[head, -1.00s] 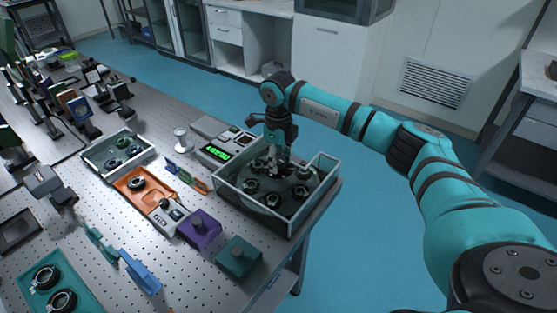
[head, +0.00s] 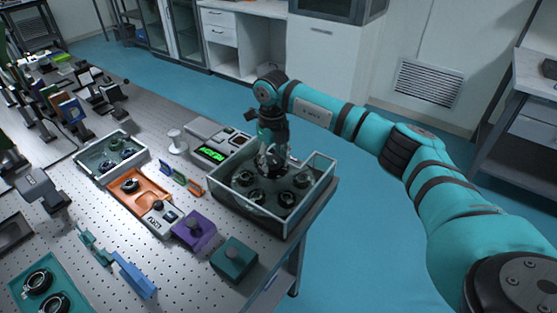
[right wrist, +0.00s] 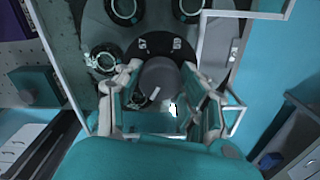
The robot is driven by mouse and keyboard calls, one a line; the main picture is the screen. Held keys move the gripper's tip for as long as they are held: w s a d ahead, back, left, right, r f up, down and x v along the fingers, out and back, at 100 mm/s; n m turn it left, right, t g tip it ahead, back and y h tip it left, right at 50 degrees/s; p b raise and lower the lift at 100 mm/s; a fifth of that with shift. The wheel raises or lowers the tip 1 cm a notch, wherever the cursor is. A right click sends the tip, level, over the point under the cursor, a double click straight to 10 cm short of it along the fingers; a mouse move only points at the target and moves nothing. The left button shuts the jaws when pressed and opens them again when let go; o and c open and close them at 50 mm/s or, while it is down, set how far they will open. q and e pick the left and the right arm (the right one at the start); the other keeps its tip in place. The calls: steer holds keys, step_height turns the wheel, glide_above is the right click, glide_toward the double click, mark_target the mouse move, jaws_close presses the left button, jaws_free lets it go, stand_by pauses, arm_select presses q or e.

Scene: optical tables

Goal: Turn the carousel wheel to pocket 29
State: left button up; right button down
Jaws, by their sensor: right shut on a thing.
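The carousel wheel (head: 271,186) is a dark disc carrying several round black mounts, inside a clear-walled box (head: 262,212) at the table's right end. Its grey central knob with a white mark shows in the right wrist view (right wrist: 160,78). My right gripper (head: 272,163) reaches down into the box from above, shut on the knob; its fingers stand either side of it in the right wrist view (right wrist: 158,92). The gripper hides part of the wheel. A display with green digits (head: 210,154) stands left of the box; I cannot read the number. My left gripper is out of view.
A purple block (head: 193,232) and a teal block (head: 234,258) stand in front of the box. An orange tray (head: 127,201), a clear-walled bin (head: 101,163) and small tools (head: 182,178) lie to the left. The table edge is close to the box.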

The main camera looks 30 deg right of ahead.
steer(key=shift+w+r, duration=0.1)
stand_by(0.4)
steer(key=c, duration=0.8)
jaws_free()
steer(key=shift+o, duration=0.2)
step_height(320, 180, up, 12)
